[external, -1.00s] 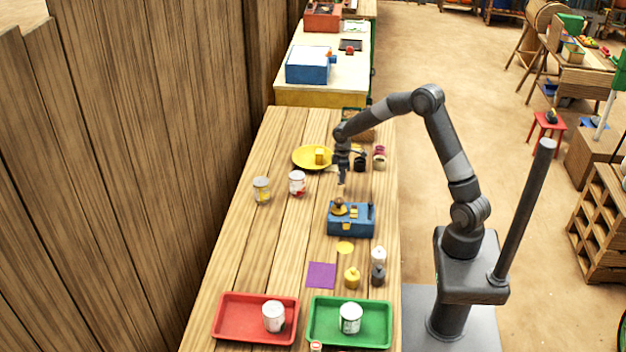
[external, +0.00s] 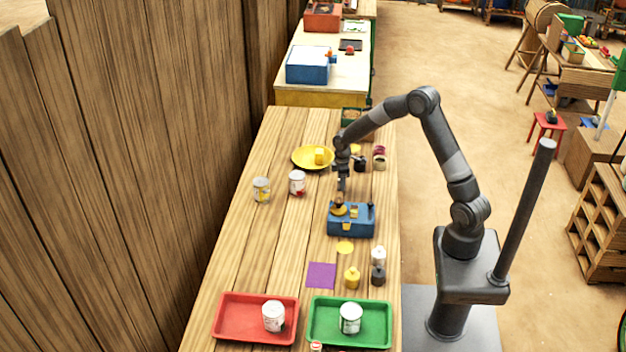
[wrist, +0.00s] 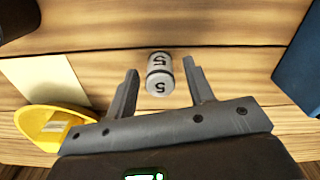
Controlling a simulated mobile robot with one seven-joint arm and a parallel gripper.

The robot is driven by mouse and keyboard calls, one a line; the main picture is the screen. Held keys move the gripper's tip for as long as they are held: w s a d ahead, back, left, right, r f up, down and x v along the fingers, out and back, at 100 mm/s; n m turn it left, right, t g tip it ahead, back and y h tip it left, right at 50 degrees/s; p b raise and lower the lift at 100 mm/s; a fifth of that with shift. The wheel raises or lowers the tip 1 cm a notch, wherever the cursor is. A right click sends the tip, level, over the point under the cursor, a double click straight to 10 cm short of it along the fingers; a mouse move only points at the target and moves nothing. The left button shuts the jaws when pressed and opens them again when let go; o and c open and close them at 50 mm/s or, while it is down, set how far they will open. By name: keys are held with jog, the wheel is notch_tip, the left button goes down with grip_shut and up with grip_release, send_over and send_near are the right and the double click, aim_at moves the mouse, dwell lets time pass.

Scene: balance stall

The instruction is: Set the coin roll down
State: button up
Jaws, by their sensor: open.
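A grey-white coin roll (wrist: 159,75) with two "5" marks shows in the wrist view on the wooden table (wrist: 225,65). My gripper (wrist: 160,67) is open, with one finger on each side of the roll and a visible gap to both. Whether the roll's underside touches the wood is hard to tell. In the external view my gripper (external: 342,186) hangs low over the table, just behind the blue box. The roll cannot be made out there.
A blue box (external: 350,226) stands close in front of the gripper. A yellow plate (external: 301,164) is behind it to the left, with dark jars (external: 360,165) behind to the right. Two cans (external: 297,183) stand left. Red (external: 222,325) and green (external: 380,337) trays are at the front.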

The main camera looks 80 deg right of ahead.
notch_tip(320, 180, up, 11)
jog(key=s+a+r+t+h, duration=0.1)
jog(key=s+a+r, duration=0.1)
jog(key=a+r, duration=0.7)
jog(key=s+a+r+m+t, duration=0.1)
jog(key=s+a+r, duration=0.3)
jog(key=s+a, duration=0.35)
jog(key=s+a+r+m+t, duration=0.1)
jog(key=s+a+r+t, duration=0.1)
jog(key=s+a+r, duration=0.5)
jog(key=s+a+f+t+y, duration=0.1)
jog(key=s+a+f, duration=0.3)
jog(key=s+a, duration=0.3)
jog(key=shift+s+a+m+t, duration=0.2)
jog(key=shift+a+m+t, duration=0.05)
jog(key=shift+m+t, duration=0.05)
